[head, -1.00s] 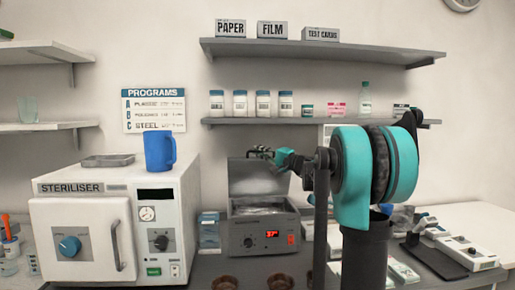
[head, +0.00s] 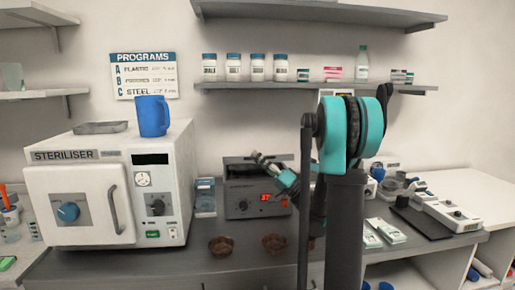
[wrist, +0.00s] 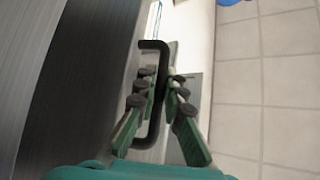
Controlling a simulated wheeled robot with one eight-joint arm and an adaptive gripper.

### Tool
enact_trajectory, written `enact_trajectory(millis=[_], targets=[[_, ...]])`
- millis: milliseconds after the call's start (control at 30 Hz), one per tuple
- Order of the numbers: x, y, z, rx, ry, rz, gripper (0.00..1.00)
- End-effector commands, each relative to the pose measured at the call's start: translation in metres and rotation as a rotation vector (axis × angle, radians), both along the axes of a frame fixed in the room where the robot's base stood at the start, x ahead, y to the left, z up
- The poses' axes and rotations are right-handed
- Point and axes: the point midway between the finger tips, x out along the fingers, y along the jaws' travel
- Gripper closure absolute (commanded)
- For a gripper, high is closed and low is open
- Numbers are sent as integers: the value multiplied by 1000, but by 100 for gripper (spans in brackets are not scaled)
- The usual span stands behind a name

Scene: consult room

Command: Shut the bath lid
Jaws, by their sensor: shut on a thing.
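The bath is a grey box (head: 242,203) with a red lit display on the back counter, right of the steriliser. In the wrist view, a black C-shaped handle (wrist: 163,48) stands out from a dark brushed-metal surface. My gripper (wrist: 160,88) has its fingers on both sides of this handle and is shut on it. In the head view, my gripper (head: 259,158) is at the lid's front right, and my arm hides the bath's right side.
The white steriliser (head: 105,190) stands left, with a blue mug (head: 153,116) and a tray (head: 100,127) on top. Two brown bowls (head: 221,245) (head: 274,244) sit in front of the bath. Instruments (head: 436,208) stand right. A shelf (head: 300,87) with jars hangs above.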

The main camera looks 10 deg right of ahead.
Motion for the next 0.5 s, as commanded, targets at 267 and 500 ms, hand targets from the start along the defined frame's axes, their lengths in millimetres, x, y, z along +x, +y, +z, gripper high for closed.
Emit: enact_trajectory(millis=[267, 500], targets=[[-6, -1, -17, 1, 1, -1, 100], [-7, 0, -19, 1, 1, -1, 100]])
